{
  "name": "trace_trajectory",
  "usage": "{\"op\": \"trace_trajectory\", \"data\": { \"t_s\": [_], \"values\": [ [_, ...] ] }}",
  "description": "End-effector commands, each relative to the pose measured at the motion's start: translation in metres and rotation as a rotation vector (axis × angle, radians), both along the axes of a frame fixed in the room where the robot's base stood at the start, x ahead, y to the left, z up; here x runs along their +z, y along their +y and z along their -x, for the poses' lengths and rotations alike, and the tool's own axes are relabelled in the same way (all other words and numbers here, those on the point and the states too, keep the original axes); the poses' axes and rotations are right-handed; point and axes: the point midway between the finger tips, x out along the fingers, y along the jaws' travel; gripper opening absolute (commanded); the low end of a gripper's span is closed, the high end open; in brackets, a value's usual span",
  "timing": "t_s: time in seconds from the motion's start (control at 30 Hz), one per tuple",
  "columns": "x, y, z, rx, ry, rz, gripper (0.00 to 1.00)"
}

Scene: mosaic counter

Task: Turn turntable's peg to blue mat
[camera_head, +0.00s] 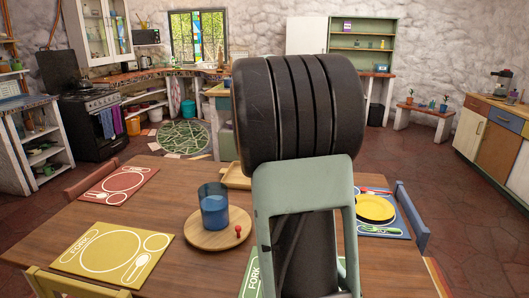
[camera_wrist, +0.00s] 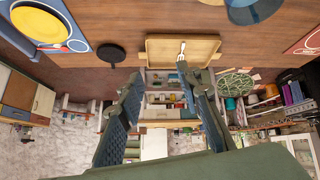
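The turntable (camera_head: 196,238) is a round wooden disc on the table, with a small red peg (camera_head: 238,231) standing near its right edge. A blue cup (camera_head: 214,207) stands on the disc. The blue mat (camera_head: 402,222) lies at the table's right side, with a yellow plate (camera_head: 375,207) on it. The peg points to the right front, apart from the mat. My gripper (camera_wrist: 164,84) is open and empty in the wrist view; my arm hides it in the head view. In the wrist view the blue mat (camera_wrist: 77,45) is at top left and the cup (camera_wrist: 250,10) at top right.
A yellow mat (camera_head: 85,258) lies at the table's left front and a red mat (camera_head: 105,187) behind it. A green mat (camera_head: 252,279) is partly hidden by my arm. A wooden tray (camera_wrist: 160,50) with a utensil and a dark round object (camera_wrist: 110,52) lie at the table's far edge. Chairs surround the table.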

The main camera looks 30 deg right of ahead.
Motion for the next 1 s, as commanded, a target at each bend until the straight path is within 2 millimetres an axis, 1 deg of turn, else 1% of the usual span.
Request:
{"op": "trace_trajectory", "data": {
  "t_s": [0.23, 0.37, 0.47, 0.5, 0.53, 0.77, 0.8, 0.87, 1.0],
  "values": [
    [0.0, 0.0, 0.0, -0.001, -0.001, 0.0, 0.31],
    [-0.004, 0.003, -0.001, 0.031, 0.026, 0.017, 0.17],
    [-0.017, 0.01, -0.002, 0.135, 0.107, 0.074, 0.06],
    [-0.025, 0.015, -0.003, 0.201, 0.155, 0.108, 0.01],
    [-0.032, 0.019, -0.003, 0.259, 0.198, 0.139, 0.0],
    [-0.089, 0.055, -0.002, 0.799, 0.54, 0.389, 0.0],
    [-0.098, 0.062, -0.001, 0.898, 0.594, 0.429, 0.0],
    [-0.112, 0.073, 0.001, 1.052, 0.671, 0.491, 0.0],
    [-0.142, 0.098, 0.007, 1.419, 0.83, 0.631, 0.0]
  ]
}}
